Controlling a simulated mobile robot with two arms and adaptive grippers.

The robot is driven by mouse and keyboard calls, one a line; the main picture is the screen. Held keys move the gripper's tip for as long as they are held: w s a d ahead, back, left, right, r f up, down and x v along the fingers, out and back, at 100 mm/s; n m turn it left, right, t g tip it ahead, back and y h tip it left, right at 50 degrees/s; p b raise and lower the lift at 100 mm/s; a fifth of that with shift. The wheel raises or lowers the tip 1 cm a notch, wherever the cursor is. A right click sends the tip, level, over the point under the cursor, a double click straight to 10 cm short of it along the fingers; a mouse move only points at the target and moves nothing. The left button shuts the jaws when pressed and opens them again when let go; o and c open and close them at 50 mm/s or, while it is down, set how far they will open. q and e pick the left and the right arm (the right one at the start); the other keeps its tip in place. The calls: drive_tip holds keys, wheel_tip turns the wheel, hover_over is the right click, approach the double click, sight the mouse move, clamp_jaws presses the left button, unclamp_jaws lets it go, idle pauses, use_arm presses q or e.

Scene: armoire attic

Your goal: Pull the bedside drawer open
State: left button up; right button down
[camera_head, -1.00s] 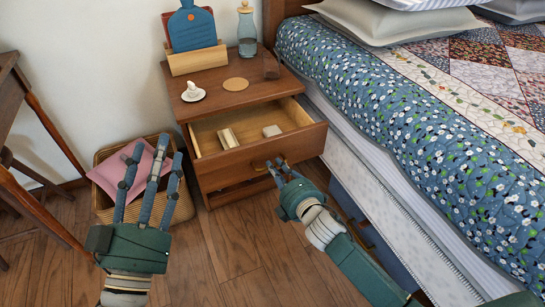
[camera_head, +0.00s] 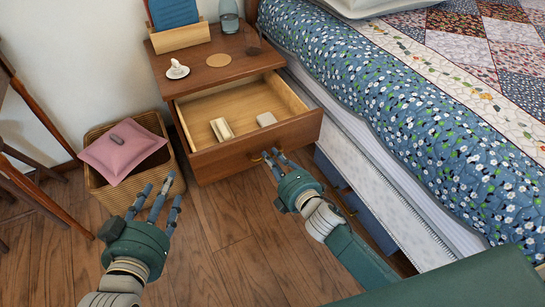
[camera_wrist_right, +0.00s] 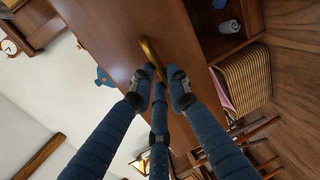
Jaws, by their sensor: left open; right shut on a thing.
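The bedside drawer (camera_head: 235,147) stands open, pulled out of the wooden nightstand (camera_head: 190,79). Inside lie a cream block-like item (camera_head: 222,129) and a small pale item (camera_head: 266,119). My right gripper (camera_head: 271,158) is at the drawer front, shut on the brass handle. In the right wrist view its fingers close around the brass handle (camera_wrist_right: 152,58) on the wooden drawer front. My left gripper (camera_head: 160,198) is open and empty, in front of the wicker basket and to the left of the drawer, touching nothing that I can make out.
A wicker basket (camera_head: 112,200) with a pink cushion (camera_head: 122,150) stands left of the nightstand. The bed (camera_head: 400,110) is close on the right. A cup on a saucer (camera_head: 177,70), a coaster (camera_head: 218,60) and a wooden holder (camera_head: 180,38) stand on top. Floor is clear in front.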

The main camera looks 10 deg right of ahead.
drive_tip(key=c, duration=1.7)
unclamp_jaws()
drive_tip(key=v, duration=1.2)
drive_tip(key=shift+r, duration=0.1)
